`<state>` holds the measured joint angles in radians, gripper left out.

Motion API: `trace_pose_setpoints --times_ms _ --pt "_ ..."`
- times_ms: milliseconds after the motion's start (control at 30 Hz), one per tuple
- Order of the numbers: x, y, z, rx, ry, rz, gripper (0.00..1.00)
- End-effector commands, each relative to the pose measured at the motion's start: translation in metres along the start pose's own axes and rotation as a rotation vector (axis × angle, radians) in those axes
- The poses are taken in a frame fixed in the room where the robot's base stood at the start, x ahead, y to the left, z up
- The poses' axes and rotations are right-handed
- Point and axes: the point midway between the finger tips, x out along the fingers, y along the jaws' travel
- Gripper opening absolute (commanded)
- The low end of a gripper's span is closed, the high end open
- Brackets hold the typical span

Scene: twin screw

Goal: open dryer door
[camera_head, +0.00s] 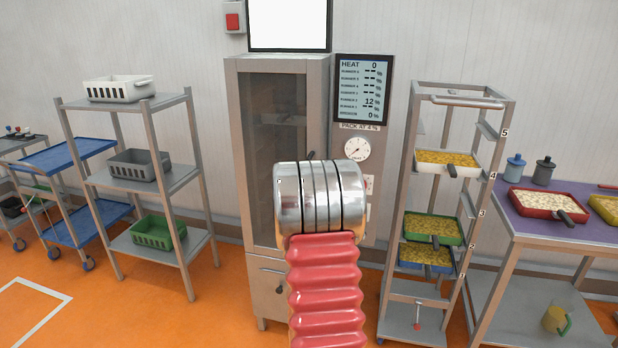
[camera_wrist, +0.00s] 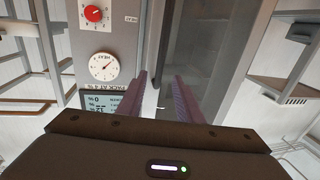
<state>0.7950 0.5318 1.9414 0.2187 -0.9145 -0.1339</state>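The dryer is a tall grey cabinet (camera_head: 317,75) against the back wall. Its door (camera_head: 272,130) has a dark glass pane and looks shut in the head view; my arm hides part of its right side. In the wrist view, which looks turned over, the door's glass (camera_wrist: 196,45) lies beyond my gripper (camera_wrist: 162,80). My gripper is hidden behind my arm in the head view.
A display (camera_head: 361,88) and dial (camera_head: 357,148) sit right of the door. A tray rack (camera_head: 466,88) stands close on the right, with a purple table (camera_head: 560,232) beyond. A shelf (camera_head: 140,175) and blue cart (camera_head: 70,155) stand left. Orange floor is clear in front of the shelf.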

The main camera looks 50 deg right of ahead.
Motion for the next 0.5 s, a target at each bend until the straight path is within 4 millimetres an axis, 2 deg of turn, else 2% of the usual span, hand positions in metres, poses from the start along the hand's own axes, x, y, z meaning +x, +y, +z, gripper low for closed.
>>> trace_pose_setpoints --times_ms 167,500 --pt "0.015 0.0 0.0 0.0 0.0 0.0 0.33" --pt "0.056 0.001 0.001 0.001 -0.001 0.001 0.33"
